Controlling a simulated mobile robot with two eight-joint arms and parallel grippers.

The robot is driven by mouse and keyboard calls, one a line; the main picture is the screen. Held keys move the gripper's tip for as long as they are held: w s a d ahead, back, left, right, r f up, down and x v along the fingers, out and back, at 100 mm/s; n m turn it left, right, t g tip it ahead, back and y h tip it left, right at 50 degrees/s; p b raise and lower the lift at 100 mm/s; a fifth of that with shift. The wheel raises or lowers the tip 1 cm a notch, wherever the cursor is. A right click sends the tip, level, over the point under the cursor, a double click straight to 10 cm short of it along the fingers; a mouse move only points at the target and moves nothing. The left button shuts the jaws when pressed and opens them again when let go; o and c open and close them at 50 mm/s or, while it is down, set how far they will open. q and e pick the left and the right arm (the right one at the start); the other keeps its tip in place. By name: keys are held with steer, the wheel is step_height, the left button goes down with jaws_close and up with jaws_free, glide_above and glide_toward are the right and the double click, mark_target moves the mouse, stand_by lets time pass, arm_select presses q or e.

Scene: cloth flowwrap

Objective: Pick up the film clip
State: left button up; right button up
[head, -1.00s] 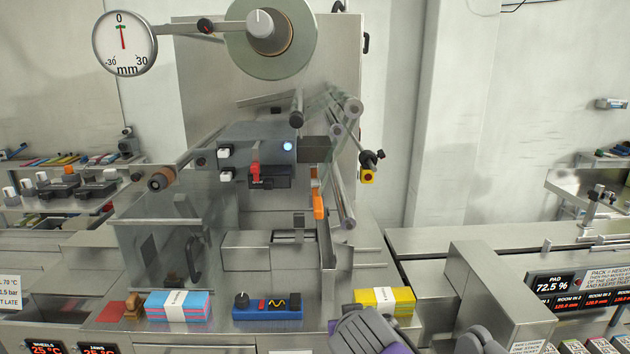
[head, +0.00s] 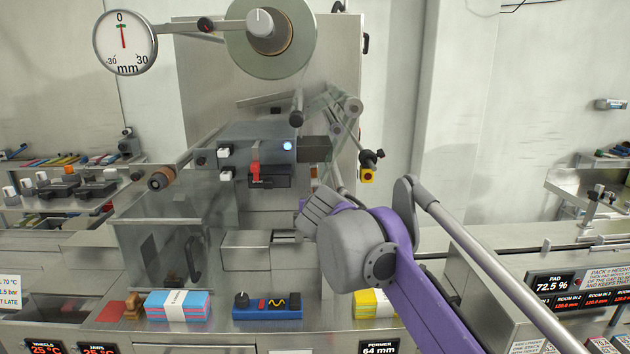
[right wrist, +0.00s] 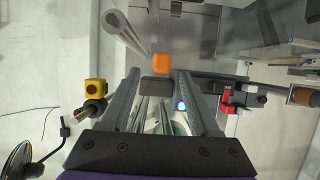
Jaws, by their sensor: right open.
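The film clip (right wrist: 161,65) shows as an orange block in the right wrist view, just beyond and between the fingertips of my right gripper (right wrist: 158,75). The gripper is open, with a finger on each side, and I see no contact with the clip. A dark grey block (right wrist: 156,91) lies between the fingers. In the head view my right gripper (head: 312,206) is raised in front of the wrapping machine, and my purple arm and grey wrist hide most or all of the clip. My left gripper is in neither current view.
The machine's control box (head: 255,148) with a red lever is left of my right gripper. Metal rollers (head: 352,107) are above it. A blue box with a knob (head: 267,305), a pink-and-blue pack stack (head: 180,306) and a partly hidden yellow stack (head: 369,303) stand on the front ledge.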

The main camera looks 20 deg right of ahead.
steer(key=x, duration=0.3)
steer(key=shift+w, duration=0.2)
steer(key=shift+s, duration=0.15)
steer(key=shift+c, duration=0.4)
jaws_close()
